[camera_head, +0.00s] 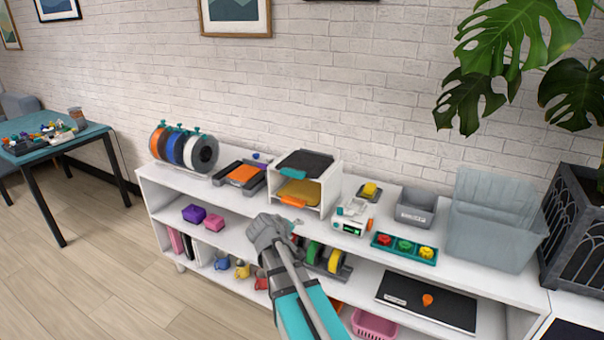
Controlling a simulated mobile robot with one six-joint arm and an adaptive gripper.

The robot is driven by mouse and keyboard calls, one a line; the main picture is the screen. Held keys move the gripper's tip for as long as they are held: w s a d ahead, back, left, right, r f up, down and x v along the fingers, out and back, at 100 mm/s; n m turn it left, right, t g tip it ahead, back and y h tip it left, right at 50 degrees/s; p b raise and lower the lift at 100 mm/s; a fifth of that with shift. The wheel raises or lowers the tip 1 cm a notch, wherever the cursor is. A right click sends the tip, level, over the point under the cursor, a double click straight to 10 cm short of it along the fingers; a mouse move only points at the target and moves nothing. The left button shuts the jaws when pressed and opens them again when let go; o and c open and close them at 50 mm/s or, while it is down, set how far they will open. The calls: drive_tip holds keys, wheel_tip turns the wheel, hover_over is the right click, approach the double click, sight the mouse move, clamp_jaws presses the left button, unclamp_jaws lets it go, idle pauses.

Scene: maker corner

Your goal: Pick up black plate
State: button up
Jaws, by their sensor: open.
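A black plate (304,162) lies flat on top of a small white open-front rack (332,185) on the white shelf unit. A gold plate (299,193) with an orange tab sits inside the rack below it. Another flat black panel (425,303) lies on the lower shelf at right, with a small orange piece on it. My gripper (292,225) is open and empty in front of the shelf, below and left of the rack, apart from the black plate. Its fingers are small in view and partly hidden by its grey body.
Left of the rack are a dark tray with an orange plate (244,174) and filament spools (203,155). Right are a white device (352,217), a tray of coloured knobs (404,247), a grey bin (415,207) and a translucent bin (492,225). Wall behind; open floor at left.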

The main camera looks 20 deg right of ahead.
drive_tip(key=w+d+r+n+t+h+b, duration=0.2)
drive_tip(key=w+n+t, duration=0.1)
drive_tip(key=w, duration=0.4)
drive_tip(key=n+t+b, duration=0.3)
drive_tip(key=n+t, duration=0.2)
approach(291, 176)
drive_tip(key=shift+s+a+f+h, duration=0.2)
drive_tip(key=shift+s+a+h, duration=0.1)
drive_tip(key=shift+s, duration=0.15)
drive_tip(key=shift+d, duration=0.1)
drive_tip(key=shift+x, duration=4.25)
drive_tip(key=shift+f, duration=0.1)
drive_tip(key=shift+p+x, duration=0.3)
drive_tip(key=shift+x, duration=2.3)
drive_tip(key=shift+w, duration=0.1)
